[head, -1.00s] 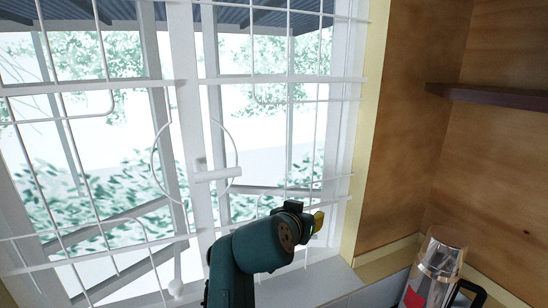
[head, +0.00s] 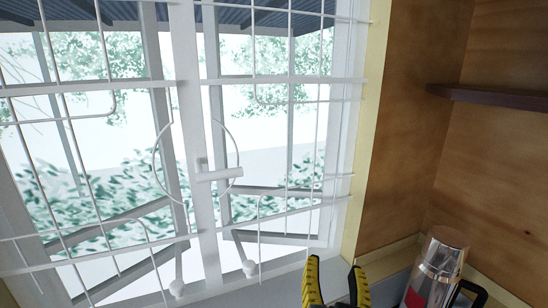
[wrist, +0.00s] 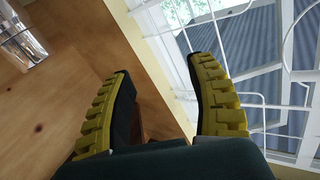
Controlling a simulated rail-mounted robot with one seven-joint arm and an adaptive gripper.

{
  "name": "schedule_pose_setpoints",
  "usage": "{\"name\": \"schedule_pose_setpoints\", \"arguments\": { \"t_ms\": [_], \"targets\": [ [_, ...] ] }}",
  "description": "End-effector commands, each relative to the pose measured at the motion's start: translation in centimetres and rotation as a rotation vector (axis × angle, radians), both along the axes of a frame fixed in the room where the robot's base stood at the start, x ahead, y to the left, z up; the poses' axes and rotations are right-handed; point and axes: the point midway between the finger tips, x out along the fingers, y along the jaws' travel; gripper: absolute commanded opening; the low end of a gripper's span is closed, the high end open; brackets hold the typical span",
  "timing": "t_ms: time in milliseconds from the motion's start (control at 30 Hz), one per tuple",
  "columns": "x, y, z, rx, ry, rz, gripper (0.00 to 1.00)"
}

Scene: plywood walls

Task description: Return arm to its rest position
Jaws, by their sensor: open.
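My gripper (head: 335,264) shows at the bottom edge of the head view, with its two yellow-and-black ridged fingers pointing up. The fingers stand apart with nothing between them. In the wrist view my gripper (wrist: 160,66) is also open and empty, with the fingers on either side of the middle. The rest of my arm is out of the head view, below its lower edge.
A barred white window (head: 205,150) fills the left and middle. A shiny metal flask (head: 437,262) stands right of my gripper; it also shows in the wrist view (wrist: 22,38). A dark shelf (head: 490,97) juts from the plywood wall (head: 420,165).

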Motion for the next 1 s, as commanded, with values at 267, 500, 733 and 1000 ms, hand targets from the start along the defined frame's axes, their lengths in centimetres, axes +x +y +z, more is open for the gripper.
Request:
{"name": "schedule_pose_setpoints", "arguments": {
  "t_ms": [267,500,733,1000],
  "targets": [
    [-10.2,2.2,8.3,-0.106,-0.271,0.100,0.57],
    [-12.7,3.3,15.6,-0.228,-0.336,0.122,0.57],
    [-12.6,3.2,23.6,-0.219,-0.337,0.123,0.57],
    [-12.6,3.2,30.9,-0.211,-0.336,0.123,0.57]
  ]
}}
